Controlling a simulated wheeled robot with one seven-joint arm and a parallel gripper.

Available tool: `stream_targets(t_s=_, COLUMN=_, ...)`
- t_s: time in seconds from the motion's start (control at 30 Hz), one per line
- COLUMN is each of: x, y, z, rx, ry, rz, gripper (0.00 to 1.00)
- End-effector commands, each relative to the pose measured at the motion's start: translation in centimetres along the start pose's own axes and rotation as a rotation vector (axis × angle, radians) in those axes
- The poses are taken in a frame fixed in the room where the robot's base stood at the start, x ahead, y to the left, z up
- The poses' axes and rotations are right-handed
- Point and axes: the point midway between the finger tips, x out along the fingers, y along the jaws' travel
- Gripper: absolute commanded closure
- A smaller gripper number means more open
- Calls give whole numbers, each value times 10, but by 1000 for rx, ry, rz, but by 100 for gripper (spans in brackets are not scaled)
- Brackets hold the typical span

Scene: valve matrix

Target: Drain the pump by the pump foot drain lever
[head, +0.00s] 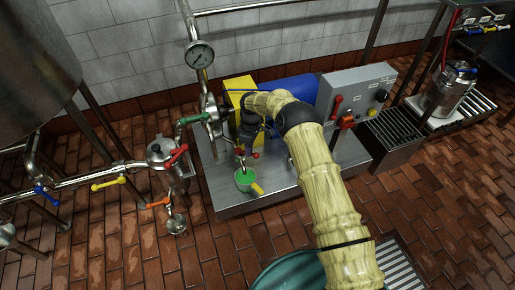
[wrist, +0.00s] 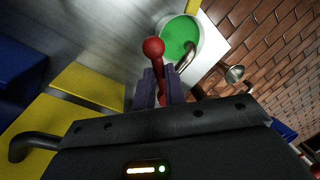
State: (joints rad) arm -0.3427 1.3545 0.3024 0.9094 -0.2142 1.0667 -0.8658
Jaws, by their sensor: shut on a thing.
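The pump foot drain lever (wrist: 153,47), red with a round ball knob, stands between the purple fingers of my gripper (wrist: 158,88) in the wrist view. The fingers are shut on its stem below the knob. In the head view a small red part of the drain (head: 255,155) shows low in front of the pump, just under my dark wrist. A cup (head: 246,180) with a green inside and a yellow handle stands below it on the steel plinth. The cup also shows in the wrist view (wrist: 180,38), close to a bent metal spout (wrist: 188,55).
A grey control box (head: 356,88) with a red lever and knobs stands right of the blue motor (head: 288,92). Pipes with green, red, orange, yellow and blue levers run at left. A teal drum (head: 290,273) stands at the front. A steel canister (head: 450,88) stands far right.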

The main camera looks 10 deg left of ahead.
Motion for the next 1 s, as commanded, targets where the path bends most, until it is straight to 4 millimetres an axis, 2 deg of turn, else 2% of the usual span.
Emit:
stream_targets(t_s=0.5, x=1, y=-3, z=-5, rx=-25, ry=-8, rz=1, gripper=100)
stream_targets(t_s=0.53, x=1, y=-3, z=-5, rx=-25, ry=-8, rz=1, gripper=84)
stream_targets(t_s=0.63, x=1, y=-3, z=-5, rx=-25, ry=-7, rz=0, gripper=66)
stream_targets(t_s=1.0, x=-4, y=-3, z=-5, rx=-24, ry=-5, rz=1, gripper=66)
